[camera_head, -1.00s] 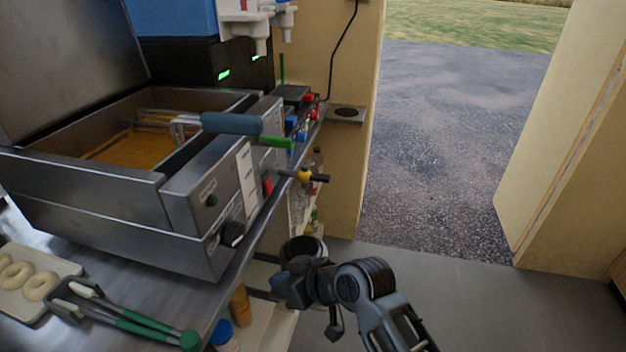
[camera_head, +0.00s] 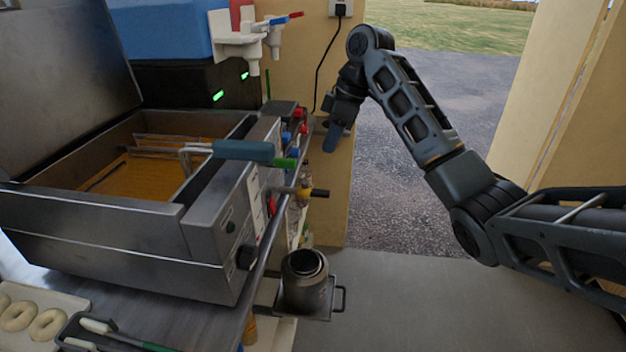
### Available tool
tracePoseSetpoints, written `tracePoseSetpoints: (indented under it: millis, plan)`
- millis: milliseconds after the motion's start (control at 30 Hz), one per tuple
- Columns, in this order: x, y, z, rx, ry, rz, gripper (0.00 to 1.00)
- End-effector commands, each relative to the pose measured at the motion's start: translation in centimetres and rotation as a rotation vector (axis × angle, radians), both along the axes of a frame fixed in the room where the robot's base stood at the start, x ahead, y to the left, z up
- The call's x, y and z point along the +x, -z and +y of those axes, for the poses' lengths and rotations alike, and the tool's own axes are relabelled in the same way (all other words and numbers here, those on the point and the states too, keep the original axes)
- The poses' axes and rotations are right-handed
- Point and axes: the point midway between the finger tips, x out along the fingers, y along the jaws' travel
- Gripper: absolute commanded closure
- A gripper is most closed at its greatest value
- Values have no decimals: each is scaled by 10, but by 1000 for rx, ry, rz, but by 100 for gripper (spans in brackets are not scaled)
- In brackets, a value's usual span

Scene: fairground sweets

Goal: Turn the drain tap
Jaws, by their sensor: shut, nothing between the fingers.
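The drain tap (camera_head: 301,191) sticks out to the right from the front of the fryer (camera_head: 110,240). It has a pale metal body and a dark lever with a yellowish collar, lying roughly level. A dark metal pot (camera_head: 303,284) stands below it on a small bracket with a handle. My gripper (camera_head: 331,140) is shut and empty, its bluish fingers pointing down. It is above the tap in the picture, near the far end of the counter, and apart from the tap. My arm reaches in from the right.
The fryer's open vat holds orange oil and a basket with a blue-grey handle (camera_head: 243,150). Small red and blue items (camera_head: 292,140) stand at the counter's far end. Doughnuts on a tray (camera_head: 35,318) and tongs are front left. The floor (camera_head: 430,310) right of the pot is clear.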

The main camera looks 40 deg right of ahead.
Motion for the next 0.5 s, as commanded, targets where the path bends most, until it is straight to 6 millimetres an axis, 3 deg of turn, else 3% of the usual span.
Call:
tracePoseSetpoints:
  millis: [167, 500]
  plan:
    - [-5, -9, -12, -17, -13, 30, 100]
    - [7, 43, -1, -14, -13, 31, 100]
